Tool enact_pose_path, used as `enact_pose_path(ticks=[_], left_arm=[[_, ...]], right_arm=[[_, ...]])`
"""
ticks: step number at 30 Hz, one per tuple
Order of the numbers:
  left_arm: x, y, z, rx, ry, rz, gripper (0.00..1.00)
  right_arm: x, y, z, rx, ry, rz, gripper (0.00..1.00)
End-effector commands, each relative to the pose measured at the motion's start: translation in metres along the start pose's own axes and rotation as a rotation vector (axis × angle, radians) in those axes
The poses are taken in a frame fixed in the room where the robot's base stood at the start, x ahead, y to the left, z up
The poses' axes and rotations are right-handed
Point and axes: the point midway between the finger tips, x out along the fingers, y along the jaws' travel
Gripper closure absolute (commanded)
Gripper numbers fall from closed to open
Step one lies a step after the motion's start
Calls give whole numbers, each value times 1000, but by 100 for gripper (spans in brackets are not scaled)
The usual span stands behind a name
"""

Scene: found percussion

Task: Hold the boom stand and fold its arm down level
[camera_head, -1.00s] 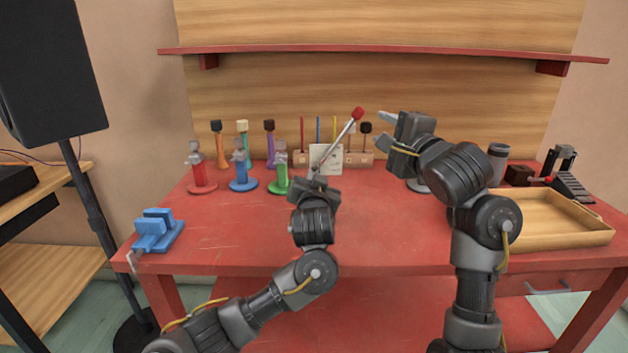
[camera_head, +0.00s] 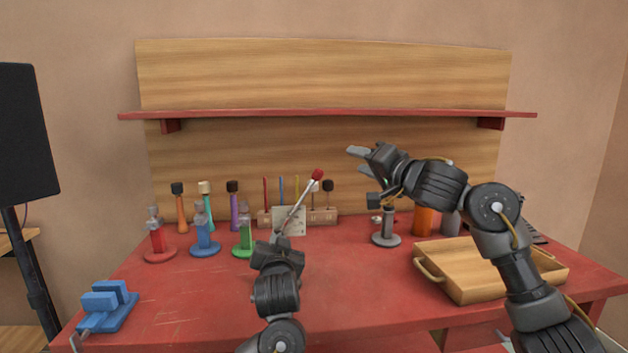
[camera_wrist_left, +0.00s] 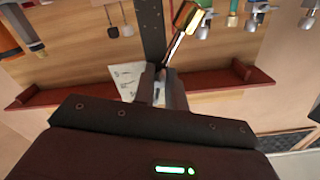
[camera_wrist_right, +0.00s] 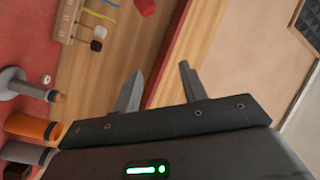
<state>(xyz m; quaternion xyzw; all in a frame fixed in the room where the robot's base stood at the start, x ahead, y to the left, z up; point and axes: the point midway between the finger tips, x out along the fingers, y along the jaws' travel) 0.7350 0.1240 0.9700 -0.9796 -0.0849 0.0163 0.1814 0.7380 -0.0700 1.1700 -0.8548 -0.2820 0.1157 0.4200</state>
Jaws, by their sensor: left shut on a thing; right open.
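The boom stand's thin silver arm (camera_head: 296,207) slants up to the right and ends in a red tip (camera_head: 317,174). My left gripper (camera_head: 280,239) is shut on the stand below that arm; its own wrist hides the stand's lower part. In the left wrist view, the left jaws (camera_wrist_left: 160,84) meet close to a dark upright strip and a shiny rod. My right gripper (camera_head: 357,161) is open and empty, a little right of and above the red tip, apart from it. The red tip shows at the top of the right wrist view (camera_wrist_right: 145,6), beyond the open jaws (camera_wrist_right: 158,82).
A grey stand (camera_head: 387,226) on a round base and an orange cylinder (camera_head: 425,221) stand below the right forearm. A wooden tray (camera_head: 480,280) lies at right. Red, blue and green stands (camera_head: 245,237) and a blue clamp (camera_head: 108,304) are at left. A red shelf (camera_head: 320,113) runs behind.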

Motion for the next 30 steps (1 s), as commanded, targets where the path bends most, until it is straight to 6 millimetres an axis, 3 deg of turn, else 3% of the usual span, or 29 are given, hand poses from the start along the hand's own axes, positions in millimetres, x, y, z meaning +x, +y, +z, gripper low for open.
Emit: enact_pose_path(ticks=[4,9,15,22,30], left_arm=[[0,0,0,0,0,0,100],[0,0,0,0,0,1,100],[0,0,0,1,0,1,100],[0,0,0,0,0,0,100],[0,0,0,0,0,0,100]], right_arm=[[-1,35,-5,-244,-130,-47,57],[-4,52,17,-382,-256,-165,57],[-10,36,31,-463,-295,-304,57],[-8,32,33,-487,-295,-324,57],[27,22,47,-484,-296,-323,57]])
